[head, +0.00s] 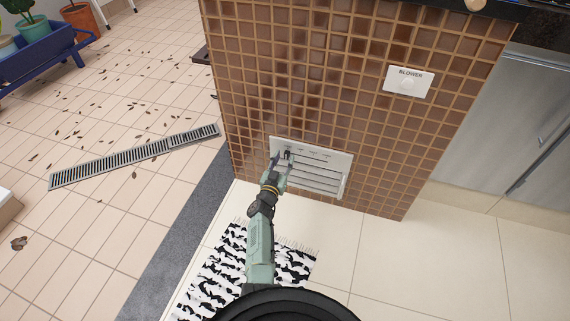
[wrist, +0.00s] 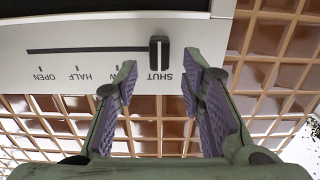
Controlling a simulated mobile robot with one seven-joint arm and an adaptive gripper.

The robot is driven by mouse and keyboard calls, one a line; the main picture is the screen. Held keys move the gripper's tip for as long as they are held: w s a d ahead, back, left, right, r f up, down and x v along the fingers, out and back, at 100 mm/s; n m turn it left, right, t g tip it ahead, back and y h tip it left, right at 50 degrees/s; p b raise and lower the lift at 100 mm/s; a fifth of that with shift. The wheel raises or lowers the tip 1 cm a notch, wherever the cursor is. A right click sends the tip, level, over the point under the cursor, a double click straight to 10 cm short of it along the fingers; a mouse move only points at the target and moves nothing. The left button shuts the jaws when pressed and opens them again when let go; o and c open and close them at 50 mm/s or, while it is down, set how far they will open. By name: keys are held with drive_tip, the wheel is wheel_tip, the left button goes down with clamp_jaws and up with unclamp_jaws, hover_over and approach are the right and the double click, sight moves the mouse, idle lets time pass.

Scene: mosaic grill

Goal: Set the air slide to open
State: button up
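The air slide is a dark knob (wrist: 159,50) in a slot on a white panel (head: 345,164) low on the tiled wall. In the wrist view, the lettering is upside down and the knob sits at the slot's right end, by SHUT. OPEN is at the far left, with HALF between; another label is partly hidden by a finger. In the head view the knob (head: 287,154) is at the panel's upper left. My gripper (wrist: 160,82) is open and empty, its fingertips either side of the knob's line but short of it. It also shows in the head view (head: 282,163).
Louvres (head: 318,180) fill the panel's lower part. A BLOWER plate (head: 408,82) is higher on the wall at right. A black-and-white rug (head: 222,275) lies on the floor below. The pale floor to the right is clear. A floor drain (head: 135,157) lies at left.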

drive_tip(key=shift+w+d, duration=0.25)
drive_tip(key=shift+w, duration=0.4)
drive_tip(key=shift+c, duration=0.2)
clamp_jaws()
idle(0.3)
